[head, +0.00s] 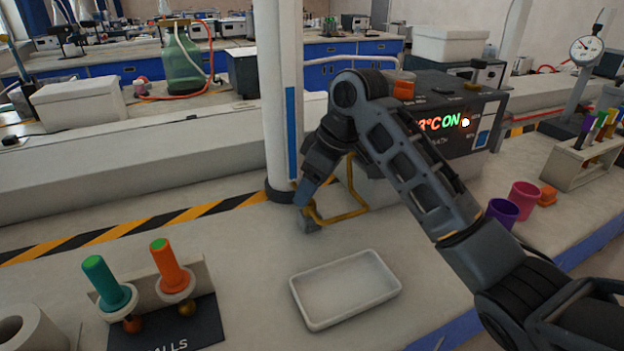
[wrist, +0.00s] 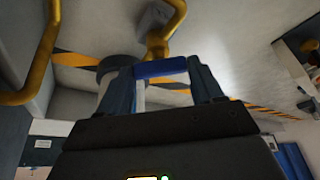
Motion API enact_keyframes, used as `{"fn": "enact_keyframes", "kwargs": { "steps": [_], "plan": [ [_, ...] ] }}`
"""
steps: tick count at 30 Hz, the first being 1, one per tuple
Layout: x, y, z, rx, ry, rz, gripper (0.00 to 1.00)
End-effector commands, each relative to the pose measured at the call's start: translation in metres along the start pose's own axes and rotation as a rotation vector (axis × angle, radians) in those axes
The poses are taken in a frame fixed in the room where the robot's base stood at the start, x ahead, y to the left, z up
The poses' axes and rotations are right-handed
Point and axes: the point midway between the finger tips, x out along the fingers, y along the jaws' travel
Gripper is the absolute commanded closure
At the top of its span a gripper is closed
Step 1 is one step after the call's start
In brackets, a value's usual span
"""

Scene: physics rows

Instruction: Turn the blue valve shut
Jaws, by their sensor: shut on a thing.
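The blue valve's handle (wrist: 160,68) is a short blue bar in the wrist view, spanning the space between my two fingers. It sits against a yellow pipe (wrist: 158,42), which ends at a grey block (wrist: 153,18). My gripper (wrist: 162,82) is shut on the handle, one finger at each end. The blue handle is hidden by my gripper there.
A white post (head: 281,100) stands close behind my gripper. The black heater box (head: 450,115) with a lit display is to the right. An empty white tray (head: 346,289) lies in front.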

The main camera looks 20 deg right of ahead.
Motion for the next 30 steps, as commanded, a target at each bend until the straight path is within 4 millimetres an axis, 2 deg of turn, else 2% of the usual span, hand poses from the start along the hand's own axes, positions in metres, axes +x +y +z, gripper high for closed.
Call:
{"fn": "enact_keyframes", "kwargs": {
  "steps": [18,30],
  "plan": [
    [-0.0043,-0.0052,-0.0032,0.453,-0.003,0.185,0.65],
    [-0.0012,-0.0049,-0.0023,0.646,-0.002,0.266,0.65]
  ]
}}
